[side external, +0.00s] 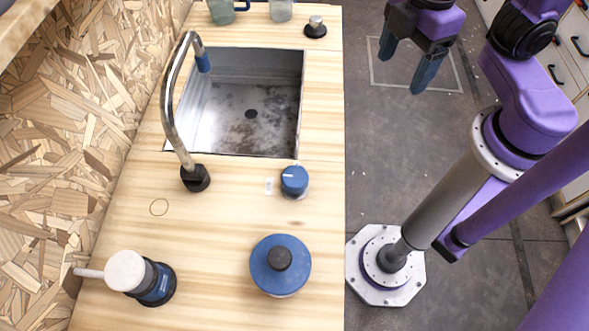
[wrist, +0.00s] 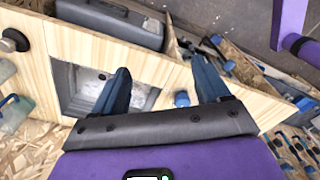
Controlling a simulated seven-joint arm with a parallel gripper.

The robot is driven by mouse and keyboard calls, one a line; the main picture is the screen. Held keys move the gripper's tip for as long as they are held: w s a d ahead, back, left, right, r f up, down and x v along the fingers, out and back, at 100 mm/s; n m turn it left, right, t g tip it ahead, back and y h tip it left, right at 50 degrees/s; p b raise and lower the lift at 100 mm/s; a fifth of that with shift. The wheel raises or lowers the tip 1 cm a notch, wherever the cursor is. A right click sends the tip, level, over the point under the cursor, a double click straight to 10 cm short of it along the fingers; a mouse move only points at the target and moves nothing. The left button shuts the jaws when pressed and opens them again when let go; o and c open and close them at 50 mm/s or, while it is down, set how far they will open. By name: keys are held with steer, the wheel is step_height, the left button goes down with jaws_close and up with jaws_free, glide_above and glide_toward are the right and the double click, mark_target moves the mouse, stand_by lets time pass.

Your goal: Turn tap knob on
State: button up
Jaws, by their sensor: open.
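The tap knob (side external: 294,181) is a small blue round knob with a white line on top, on the wooden counter near the sink's front right corner. In the wrist view a small blue knob (wrist: 182,99) shows between my fingers, some way below them. The metal tap (side external: 171,110) curves over the sink (side external: 250,115) and has a blue tip and a black base. My gripper (side external: 408,64) is open and empty, in the air to the right of the counter and apart from the knob. Its two blue fingers (wrist: 160,66) also show in the wrist view.
A blue-lidded pot (side external: 268,262) and a white-and-blue device with a handle (side external: 125,270) stand at the counter's near end. Cups (side external: 281,10) and a small black-based knob (side external: 316,27) are at the far end. A chipboard wall (side external: 60,150) borders the left; counter around the tap knob is clear.

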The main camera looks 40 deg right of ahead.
steer(key=w+a+r+n, duration=0.2)
steer(key=a+n, duration=0.1)
steer(key=a, duration=0.7)
steer(key=n, duration=0.4)
glide_toward(295, 177)
step_height(295, 177, down, 9)
steer(key=shift+f, duration=0.15)
steer(key=shift+a, duration=0.1)
steer(key=c, duration=1)
